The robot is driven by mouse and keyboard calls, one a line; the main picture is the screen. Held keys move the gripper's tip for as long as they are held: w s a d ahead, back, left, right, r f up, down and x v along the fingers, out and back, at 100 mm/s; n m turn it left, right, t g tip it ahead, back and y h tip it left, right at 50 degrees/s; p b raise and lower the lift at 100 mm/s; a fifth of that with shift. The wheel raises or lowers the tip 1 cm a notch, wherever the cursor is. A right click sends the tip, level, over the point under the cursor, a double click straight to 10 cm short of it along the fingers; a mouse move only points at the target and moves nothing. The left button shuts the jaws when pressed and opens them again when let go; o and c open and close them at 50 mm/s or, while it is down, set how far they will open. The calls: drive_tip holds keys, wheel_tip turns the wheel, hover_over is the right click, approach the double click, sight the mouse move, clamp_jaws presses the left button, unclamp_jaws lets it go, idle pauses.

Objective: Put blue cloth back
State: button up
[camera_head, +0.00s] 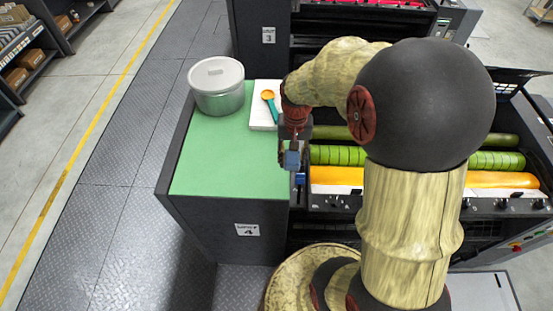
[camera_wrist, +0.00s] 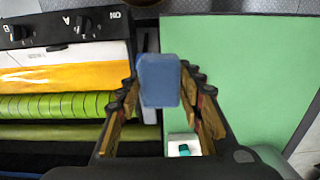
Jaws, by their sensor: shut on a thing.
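My gripper (camera_head: 294,148) is shut on the blue cloth (camera_head: 291,160), a small folded block. In the wrist view the cloth (camera_wrist: 158,80) sits between the two fingertips. The gripper holds it over the right edge of the green-topped cabinet (camera_head: 215,165), beside the ink unit's rollers (camera_head: 335,155). The height of the cloth above the top is hard to tell. A small blue patch (camera_head: 300,179) shows just below the cloth in the head view; I cannot tell what it is.
A grey lidded can (camera_head: 218,88) stands at the back left of the green top. A spoon (camera_head: 269,103) with an orange bowl and teal handle lies on a white pad (camera_head: 259,124) behind the gripper. The front of the green top is clear. Knobs (camera_head: 502,204) line the unit's front.

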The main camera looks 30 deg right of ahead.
drive_tip(key=w, duration=0.1)
drive_tip(key=w+f, duration=0.2)
drive_tip(key=shift+w, duration=0.4)
hover_over(278, 164)
wheel_tip(278, 164, down, 5)
drive_tip(key=shift+s+f, duration=0.1)
drive_tip(key=shift+f, duration=1.6)
drive_tip(key=shift+f, duration=0.1)
drive_tip(key=shift+f, duration=0.1)
drive_tip(key=o, duration=1.1)
